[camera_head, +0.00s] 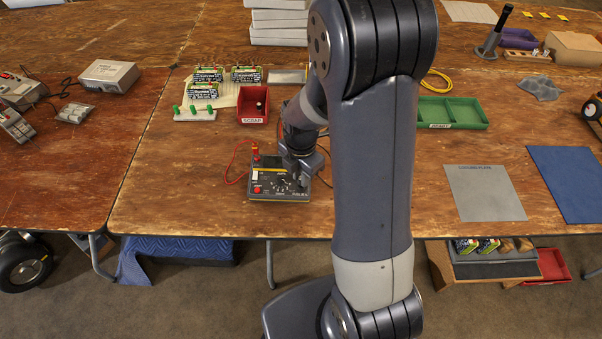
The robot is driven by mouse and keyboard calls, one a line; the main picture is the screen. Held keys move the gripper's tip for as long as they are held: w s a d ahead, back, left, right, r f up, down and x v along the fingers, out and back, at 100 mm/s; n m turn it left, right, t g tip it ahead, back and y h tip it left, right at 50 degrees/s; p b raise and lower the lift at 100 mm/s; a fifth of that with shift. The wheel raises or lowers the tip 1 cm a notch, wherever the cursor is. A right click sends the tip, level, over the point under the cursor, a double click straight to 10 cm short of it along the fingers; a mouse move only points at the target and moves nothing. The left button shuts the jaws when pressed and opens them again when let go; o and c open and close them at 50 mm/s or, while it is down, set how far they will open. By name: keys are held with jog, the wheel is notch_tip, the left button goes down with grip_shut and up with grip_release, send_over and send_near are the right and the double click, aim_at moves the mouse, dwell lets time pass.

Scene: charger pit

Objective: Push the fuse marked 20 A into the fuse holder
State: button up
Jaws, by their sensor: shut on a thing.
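A dark box-shaped device (263,192) stands near the front edge of the wooden table, with a red button, a yellow lower edge and pale markings on its top. My gripper (301,178) points down over the right part of the device. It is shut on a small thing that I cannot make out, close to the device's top. The fuse marked 20 A and the fuse holder cannot be told apart at this size. My arm hides much of the middle of the view.
A red SCRAP bin (252,107) and small boards with green parts (205,90) stand behind the device. A red lead (236,160) loops at its left. A green tray (455,112), a grey mat (485,192) and a blue mat (570,182) lie to the right.

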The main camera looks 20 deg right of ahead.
jog(key=shift+f+b, duration=0.8)
jog(key=shift+f, duration=0.1)
dwell(1.5)
jog(key=o, duration=0.9)
jog(key=shift+c, duration=0.2)
jog(key=shift+o, duration=0.5)
jog(key=shift+o, duration=0.5)
jog(key=shift+r+p, duration=2.9)
jog(key=shift+r, duration=0.9)
